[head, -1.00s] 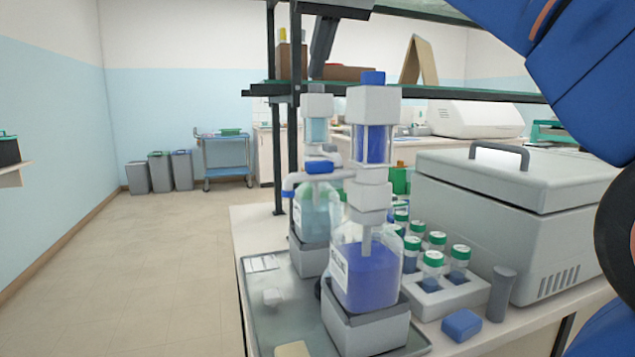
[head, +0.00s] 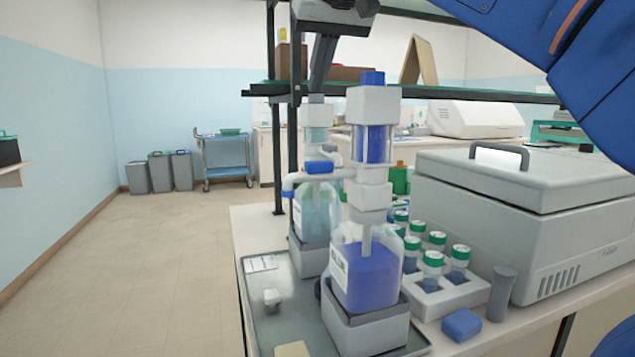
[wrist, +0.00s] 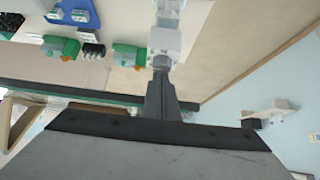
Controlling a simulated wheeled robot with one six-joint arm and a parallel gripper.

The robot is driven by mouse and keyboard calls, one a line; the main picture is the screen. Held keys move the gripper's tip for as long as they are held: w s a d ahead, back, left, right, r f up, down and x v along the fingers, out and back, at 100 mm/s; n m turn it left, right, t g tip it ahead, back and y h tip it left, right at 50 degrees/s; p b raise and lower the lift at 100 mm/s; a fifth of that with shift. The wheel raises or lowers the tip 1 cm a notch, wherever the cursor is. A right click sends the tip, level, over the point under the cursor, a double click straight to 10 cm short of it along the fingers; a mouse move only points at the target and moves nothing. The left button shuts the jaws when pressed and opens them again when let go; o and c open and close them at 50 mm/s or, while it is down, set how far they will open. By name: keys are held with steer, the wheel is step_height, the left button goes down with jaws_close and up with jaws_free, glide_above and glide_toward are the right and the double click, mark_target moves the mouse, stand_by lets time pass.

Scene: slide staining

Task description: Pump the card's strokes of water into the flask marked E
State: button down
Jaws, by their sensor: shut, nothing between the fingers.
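My gripper (head: 317,92) is shut and empty, pointing down with its dark fingertips at the top of the rear dispenser. It also shows shut in the wrist view (wrist: 160,78), over the white pump head (wrist: 165,42). The rear dispenser (head: 313,215) has a clear bottle of pale teal liquid; its pump head is low, and it is partly hidden behind the front dispenser. The front dispenser (head: 367,280) holds blue liquid under a raised blue-capped pump. A white card (head: 261,263) lies on the grey tray; its writing is unreadable. I cannot make out a flask marked E.
The grey tray (head: 260,335) holds both dispensers and a small white object (head: 272,298). A rack of green-capped vials (head: 450,295), a blue block (head: 462,325) and a large grey lidded box (head: 520,220) stand right. A shelf (head: 440,92) crosses above.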

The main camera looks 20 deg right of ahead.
steer(key=shift+f, duration=0.45)
stand_by(0.6)
steer(key=shift+r, duration=1.8)
steer(key=shift+r, duration=2.5)
